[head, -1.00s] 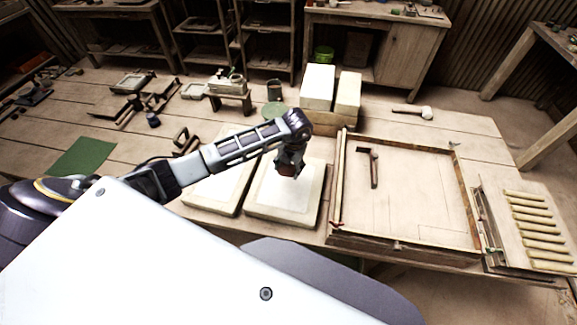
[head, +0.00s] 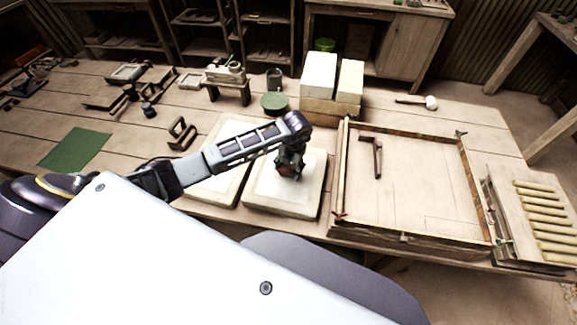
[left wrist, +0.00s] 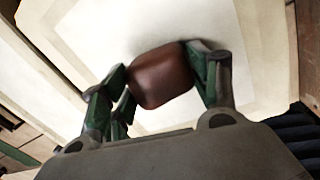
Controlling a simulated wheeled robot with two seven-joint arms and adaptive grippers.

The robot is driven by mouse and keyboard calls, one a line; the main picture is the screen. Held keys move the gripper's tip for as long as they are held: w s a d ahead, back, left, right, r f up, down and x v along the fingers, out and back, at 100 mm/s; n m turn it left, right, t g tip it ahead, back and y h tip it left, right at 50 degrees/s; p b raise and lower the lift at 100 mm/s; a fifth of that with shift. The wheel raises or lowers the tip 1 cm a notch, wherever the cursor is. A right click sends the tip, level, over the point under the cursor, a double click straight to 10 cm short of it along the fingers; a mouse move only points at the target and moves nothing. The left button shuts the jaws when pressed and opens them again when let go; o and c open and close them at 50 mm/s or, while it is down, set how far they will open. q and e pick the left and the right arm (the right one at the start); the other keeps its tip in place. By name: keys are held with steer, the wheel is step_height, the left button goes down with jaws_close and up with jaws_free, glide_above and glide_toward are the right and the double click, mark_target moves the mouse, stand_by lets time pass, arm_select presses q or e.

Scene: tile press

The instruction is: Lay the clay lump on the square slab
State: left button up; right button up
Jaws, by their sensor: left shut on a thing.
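The clay lump is a reddish-brown block; it shows in the left wrist view (left wrist: 162,76) between green-padded fingers. My left gripper (head: 289,171) is shut on it and stands over the right one of two pale slabs. The square slab (head: 268,200) has a lighter raised middle, which fills the background of the left wrist view (left wrist: 262,50). I cannot tell whether the lump touches the slab. In the head view the gripper hides most of the lump. My right gripper is not in view.
A second pale slab (head: 215,185) lies just left, partly under my left arm. A wooden frame (head: 335,205) with a hammer-like tool (head: 376,155) stands to the right. Pale blocks (head: 319,76) stand behind. A green mat (head: 75,149) lies at far left.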

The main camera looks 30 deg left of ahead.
arm_select(q)
steer(key=shift+f, duration=0.1)
steer(key=o, duration=1.3)
steer(key=r, duration=0.4)
steer(key=d+r, duration=0.1)
steer(key=r, duration=0.7)
steer(key=shift+d, duration=0.2)
steer(key=shift+s+f, duration=0.1)
steer(key=shift+f, duration=0.05)
